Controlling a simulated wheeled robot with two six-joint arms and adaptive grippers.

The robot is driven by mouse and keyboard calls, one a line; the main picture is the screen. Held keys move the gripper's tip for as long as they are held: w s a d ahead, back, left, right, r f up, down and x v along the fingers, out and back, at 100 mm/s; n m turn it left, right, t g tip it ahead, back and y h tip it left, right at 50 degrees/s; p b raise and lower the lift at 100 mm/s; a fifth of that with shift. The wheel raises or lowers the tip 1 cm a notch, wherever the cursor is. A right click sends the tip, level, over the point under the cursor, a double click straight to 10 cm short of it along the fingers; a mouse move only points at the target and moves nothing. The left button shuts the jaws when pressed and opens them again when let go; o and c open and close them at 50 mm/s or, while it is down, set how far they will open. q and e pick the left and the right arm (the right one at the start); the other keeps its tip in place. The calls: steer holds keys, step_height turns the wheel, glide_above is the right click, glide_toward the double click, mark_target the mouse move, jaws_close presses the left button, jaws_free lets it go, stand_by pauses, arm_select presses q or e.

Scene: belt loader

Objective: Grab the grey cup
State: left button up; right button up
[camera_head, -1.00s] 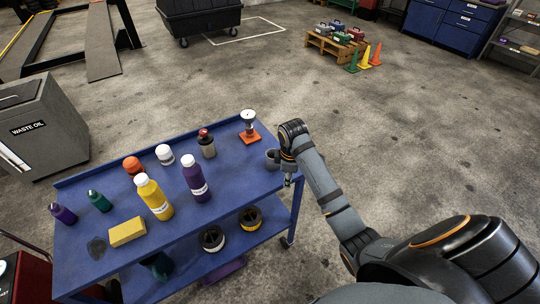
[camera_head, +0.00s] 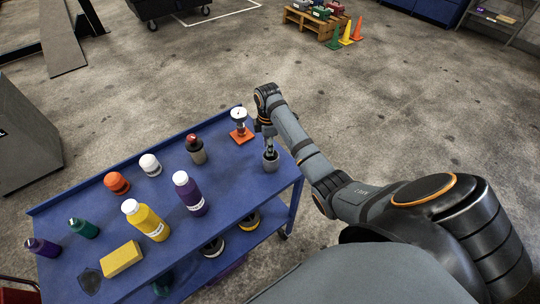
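The small grey cup (camera_head: 271,163) stands upright near the right end of the blue cart's top (camera_head: 232,182). My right gripper (camera_head: 269,150) points down from above, with its fingertips at the cup's rim. The fingers are small and partly overlap the cup. I cannot tell whether they are spread or closed, or whether they touch it. My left gripper is not in view.
An orange-based item with a white top (camera_head: 240,127) stands just left of my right gripper. A grey bottle with a red cap (camera_head: 196,151), a purple bottle (camera_head: 189,195) and a yellow bottle (camera_head: 147,222) stand further left. A yellow block (camera_head: 121,259) lies near the front.

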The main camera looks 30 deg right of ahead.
step_height(320, 180, down, 2)
steer(key=shift+s+a+f+p, duration=0.1)
steer(key=shift+s+a+p, duration=0.05)
steer(key=shift+p, duration=0.6)
step_height(320, 180, down, 2)
steer(key=shift+f, duration=0.2)
steer(key=c, duration=0.6)
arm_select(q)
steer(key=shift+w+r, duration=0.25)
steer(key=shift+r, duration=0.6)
arm_select(e)
jaws_close()
